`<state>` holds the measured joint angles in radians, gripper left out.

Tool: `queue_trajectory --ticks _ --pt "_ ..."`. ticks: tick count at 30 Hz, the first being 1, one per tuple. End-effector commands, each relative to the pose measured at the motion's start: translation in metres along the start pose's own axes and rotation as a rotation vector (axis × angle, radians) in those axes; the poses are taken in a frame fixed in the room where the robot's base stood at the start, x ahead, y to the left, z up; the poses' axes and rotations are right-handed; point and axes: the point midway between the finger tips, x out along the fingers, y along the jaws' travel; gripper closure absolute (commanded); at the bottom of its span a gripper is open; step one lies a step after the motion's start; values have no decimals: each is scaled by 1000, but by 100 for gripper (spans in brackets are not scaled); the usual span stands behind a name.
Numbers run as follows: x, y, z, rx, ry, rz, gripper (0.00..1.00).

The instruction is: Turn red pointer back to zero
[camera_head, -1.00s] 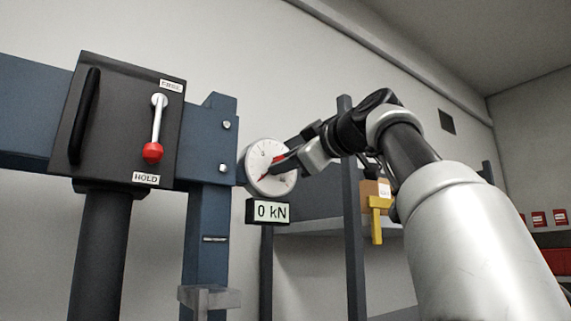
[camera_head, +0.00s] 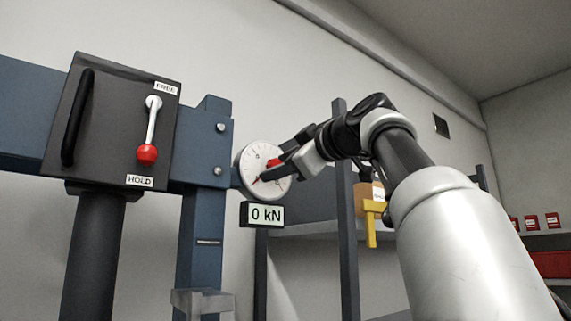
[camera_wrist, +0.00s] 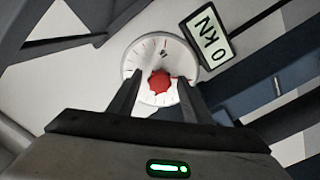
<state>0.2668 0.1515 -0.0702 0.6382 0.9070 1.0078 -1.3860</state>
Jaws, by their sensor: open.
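The round white gauge dial (camera_head: 252,160) is mounted beside the blue frame in the head view. It also shows in the wrist view (camera_wrist: 136,62). A red knob (camera_wrist: 159,82) sits at its centre, with red reaching right toward one finger. The pointer's exact reading is too small to tell. My gripper (camera_wrist: 158,98) is open, with one dark finger on each side of the red knob. I cannot tell whether the fingers touch the knob.
A "0 kN" display (camera_head: 262,215) hangs just below the dial. Left of it, a dark panel (camera_head: 110,130) carries a red-tipped lever (camera_head: 147,153) near HOLD. A shelf post (camera_head: 344,220) and a yellow object (camera_head: 372,222) stand right of the dial.

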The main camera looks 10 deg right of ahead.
Motion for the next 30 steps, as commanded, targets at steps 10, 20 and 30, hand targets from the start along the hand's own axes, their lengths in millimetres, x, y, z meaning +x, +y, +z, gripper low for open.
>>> queue_trajectory --ticks 10,20,30 --pt "-52 0 2 -1 -3 6 55" --pt "-131 0 1 0 -3 3 55" --pt "-172 0 0 0 -1 -1 55"
